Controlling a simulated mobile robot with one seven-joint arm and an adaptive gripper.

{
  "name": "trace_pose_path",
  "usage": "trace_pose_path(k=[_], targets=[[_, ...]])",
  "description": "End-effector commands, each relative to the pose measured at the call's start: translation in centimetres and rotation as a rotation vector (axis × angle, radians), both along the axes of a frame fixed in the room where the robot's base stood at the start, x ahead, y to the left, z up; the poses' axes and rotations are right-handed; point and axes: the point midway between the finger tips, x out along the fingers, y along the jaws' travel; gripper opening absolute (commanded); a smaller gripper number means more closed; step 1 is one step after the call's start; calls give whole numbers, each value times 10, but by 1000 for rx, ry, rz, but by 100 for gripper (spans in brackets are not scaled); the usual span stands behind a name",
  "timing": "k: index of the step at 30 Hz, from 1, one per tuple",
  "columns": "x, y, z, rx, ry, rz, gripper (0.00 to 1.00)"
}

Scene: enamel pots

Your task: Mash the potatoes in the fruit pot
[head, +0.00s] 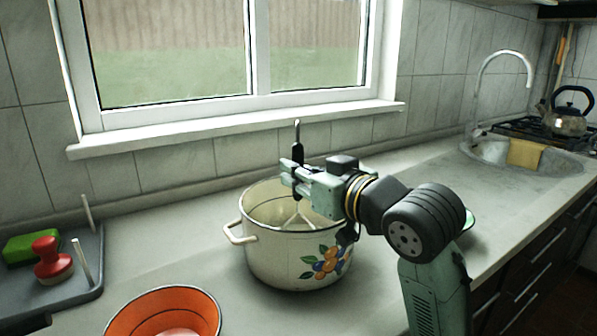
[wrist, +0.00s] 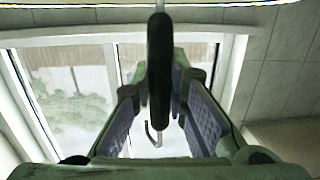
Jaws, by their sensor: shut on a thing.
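The fruit pot (head: 290,258) is a cream enamel pot with a dark rim and painted fruit on its front. It stands upright on the counter in the middle of the head view. My gripper (head: 292,174) is above the pot's opening, shut on the black handle of a masher (head: 298,148). The masher is upright, with its hook on top and its pale wires reaching down into the pot. In the wrist view, the black handle (wrist: 160,70) stands between the two fingers. The potatoes and the masher's lower end are hidden by the pot wall.
An orange bowl-like vessel (head: 163,308) stands at the front left. A windowsill (head: 240,127) runs behind. A sink (head: 525,160) and kettle (head: 567,120) are far right.

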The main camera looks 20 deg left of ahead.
Motion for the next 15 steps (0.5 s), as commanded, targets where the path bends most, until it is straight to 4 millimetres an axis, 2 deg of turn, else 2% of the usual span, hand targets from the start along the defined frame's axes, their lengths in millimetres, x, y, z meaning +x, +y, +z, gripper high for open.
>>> trace_pose_path(k=[15], targets=[[0, 0, -6, 1, -1, 0, 0]])
